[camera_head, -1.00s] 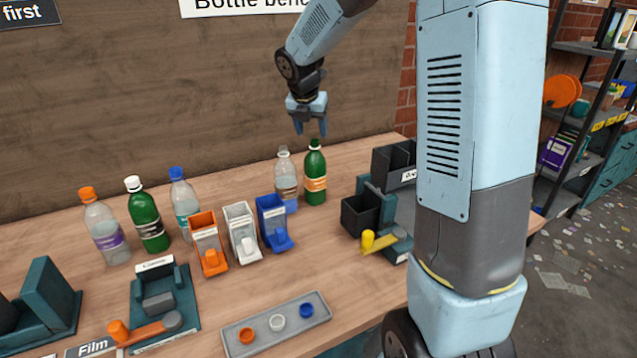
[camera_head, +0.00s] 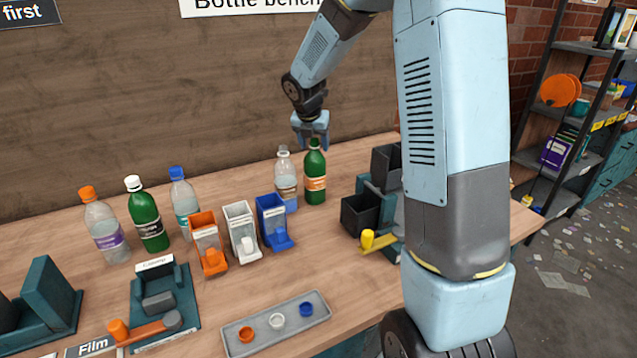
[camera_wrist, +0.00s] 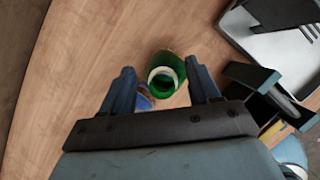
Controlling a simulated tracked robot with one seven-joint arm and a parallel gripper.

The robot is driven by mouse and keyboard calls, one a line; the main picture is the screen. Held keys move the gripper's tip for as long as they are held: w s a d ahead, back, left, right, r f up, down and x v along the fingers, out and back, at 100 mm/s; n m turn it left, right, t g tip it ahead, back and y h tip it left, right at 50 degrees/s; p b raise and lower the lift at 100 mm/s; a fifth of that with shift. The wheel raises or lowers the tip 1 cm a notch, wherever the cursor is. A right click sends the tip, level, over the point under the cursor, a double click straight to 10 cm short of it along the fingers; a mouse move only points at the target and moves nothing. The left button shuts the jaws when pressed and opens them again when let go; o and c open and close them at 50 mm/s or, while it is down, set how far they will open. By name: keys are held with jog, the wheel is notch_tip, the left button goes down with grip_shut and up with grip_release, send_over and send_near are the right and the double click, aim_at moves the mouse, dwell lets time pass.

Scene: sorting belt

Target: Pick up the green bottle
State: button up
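A green bottle with an orange label (camera_head: 315,178) stands upright at the back of the bench, right of a clear bottle (camera_head: 286,182). Another green bottle (camera_head: 147,216) with a white cap and dark label stands farther left. My gripper (camera_head: 314,143) points down at the top of the orange-labelled green bottle. In the wrist view my gripper (camera_wrist: 164,82) is open, with the green bottle's top (camera_wrist: 163,76) between or just beyond its fingers. Contact with the bottle cannot be made out. The clear bottle's blue-tinted base (camera_wrist: 144,97) shows partly behind the left finger.
Orange, white and blue holders (camera_head: 241,232) stand in front of the bottles. A dark bin fixture (camera_head: 361,212) with a yellow lever is close on the right. Two more clear bottles stand at left. A grey tray (camera_head: 262,340) with caps lies at the front.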

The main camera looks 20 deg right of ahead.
grip_shut()
dwell(0.3)
jog(key=shift+r, duration=0.1)
